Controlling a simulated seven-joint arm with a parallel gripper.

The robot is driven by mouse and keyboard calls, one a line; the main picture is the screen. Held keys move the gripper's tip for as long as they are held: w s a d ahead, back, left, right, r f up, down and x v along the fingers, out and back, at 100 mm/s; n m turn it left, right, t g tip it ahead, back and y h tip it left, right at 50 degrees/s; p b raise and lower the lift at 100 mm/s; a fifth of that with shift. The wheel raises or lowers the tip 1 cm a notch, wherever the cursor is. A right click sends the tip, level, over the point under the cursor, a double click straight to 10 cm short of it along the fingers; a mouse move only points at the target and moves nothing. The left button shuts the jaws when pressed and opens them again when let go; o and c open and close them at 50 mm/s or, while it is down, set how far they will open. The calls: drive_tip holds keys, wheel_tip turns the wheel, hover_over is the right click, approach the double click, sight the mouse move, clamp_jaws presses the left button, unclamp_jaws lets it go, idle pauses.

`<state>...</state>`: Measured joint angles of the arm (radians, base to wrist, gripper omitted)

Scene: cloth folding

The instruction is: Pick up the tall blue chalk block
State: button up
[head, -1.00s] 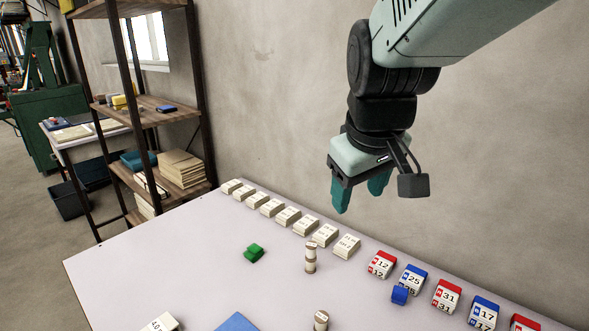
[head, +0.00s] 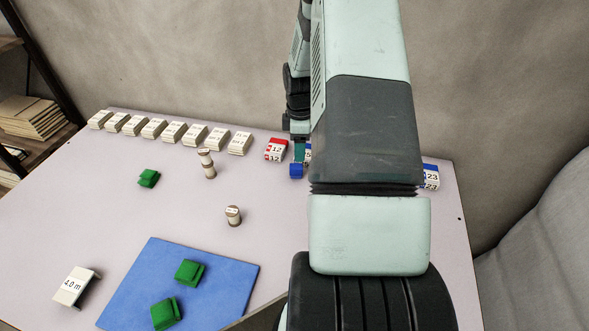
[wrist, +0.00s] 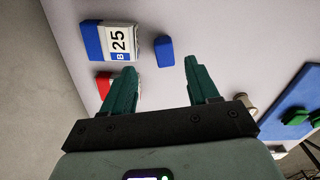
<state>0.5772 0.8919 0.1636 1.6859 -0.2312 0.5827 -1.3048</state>
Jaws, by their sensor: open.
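The blue chalk block (head: 296,171) stands on the table in front of the row of numbered blocks, next to the one marked 25. In the wrist view the blue block (wrist: 165,51) lies just beyond my fingertips, roughly centred between them. My gripper (wrist: 162,70) is open, with nothing between its teal fingers. In the head view my gripper (head: 299,150) is partly hidden by my own arm, and a teal finger shows just above the blue block. I cannot tell whether it touches.
The blue-and-white block marked 25 (wrist: 108,41) is close beside the blue block, with a red one (head: 276,150) nearby. My arm hides the right part of the row.

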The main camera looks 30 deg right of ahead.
sight(298, 166)
wheel_tip(298, 166, down, 4)
drive_tip(key=shift+r, duration=0.15)
drive_tip(key=shift+s+a+f, duration=0.1)
drive_tip(key=shift+a+f, duration=0.05)
drive_tip(key=shift+f, duration=1.25)
drive_tip(key=shift+s+a+f, duration=0.1)
drive_tip(key=shift+a+f, duration=0.05)
drive_tip(key=shift+f, duration=1.2)
drive_tip(key=c, duration=1)
drive_tip(key=shift+r, duration=0.1)
drive_tip(key=shift+c, duration=0.2)
